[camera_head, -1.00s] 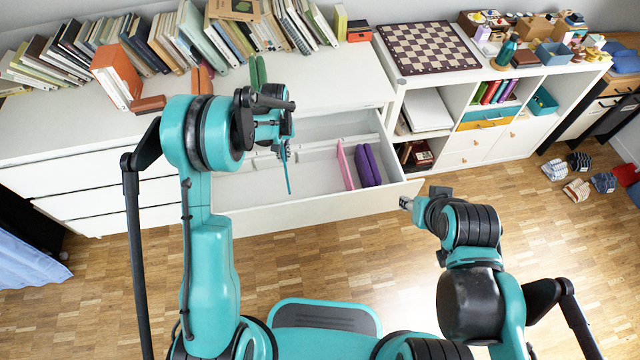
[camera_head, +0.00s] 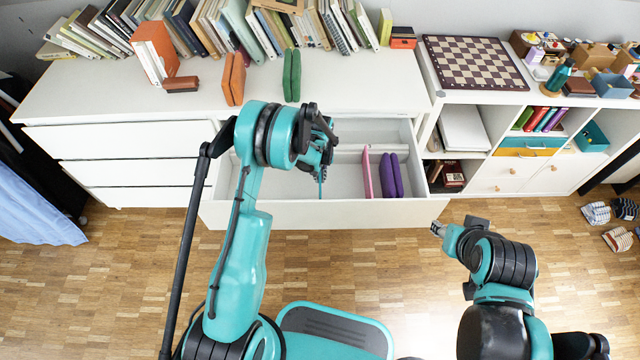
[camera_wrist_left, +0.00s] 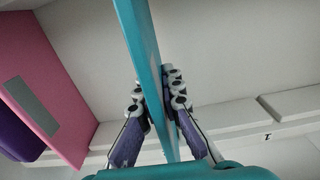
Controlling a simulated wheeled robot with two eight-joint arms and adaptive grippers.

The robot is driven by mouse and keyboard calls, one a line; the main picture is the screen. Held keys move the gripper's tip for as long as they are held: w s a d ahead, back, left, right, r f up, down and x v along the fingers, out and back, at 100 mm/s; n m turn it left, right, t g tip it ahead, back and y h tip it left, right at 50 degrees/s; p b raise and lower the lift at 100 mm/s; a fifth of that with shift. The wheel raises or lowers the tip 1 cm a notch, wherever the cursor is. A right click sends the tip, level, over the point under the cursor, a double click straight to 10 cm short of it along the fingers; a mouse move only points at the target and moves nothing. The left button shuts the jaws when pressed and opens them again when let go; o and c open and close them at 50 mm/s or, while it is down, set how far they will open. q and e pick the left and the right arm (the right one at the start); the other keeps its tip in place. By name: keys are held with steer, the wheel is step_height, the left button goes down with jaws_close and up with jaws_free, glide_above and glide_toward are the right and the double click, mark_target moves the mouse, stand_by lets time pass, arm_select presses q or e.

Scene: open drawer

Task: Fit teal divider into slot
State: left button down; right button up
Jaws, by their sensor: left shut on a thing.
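The teal divider (camera_head: 321,188) is a thin upright panel over the open white drawer (camera_head: 270,214), seen nearly edge-on. My left gripper (camera_head: 322,168) is shut on it. In the left wrist view the divider (camera_wrist_left: 147,50) passes between the fingertips (camera_wrist_left: 155,102) of that gripper. A pink divider (camera_head: 367,178) stands in the drawer to the right, and shows at the left of the wrist view (camera_wrist_left: 55,85). Notched white strips (camera_wrist_left: 235,120) run along a drawer wall. I cannot tell whether the teal divider touches a slot. My right gripper (camera_head: 438,229) is outside the drawer; its fingers are too small to judge.
Orange (camera_head: 233,80) and green (camera_head: 291,75) folded items stand on the dresser top, before a row of books. A cube shelf (camera_head: 500,180) stands right of the drawer. The drawer's left part looks empty.

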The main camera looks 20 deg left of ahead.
arm_select(q)
step_height(320, 180, down, 4)
steer(key=shift+b, duration=0.7)
steer(key=shift+r, duration=0.1)
steer(key=c, duration=1.7)
jaws_free()
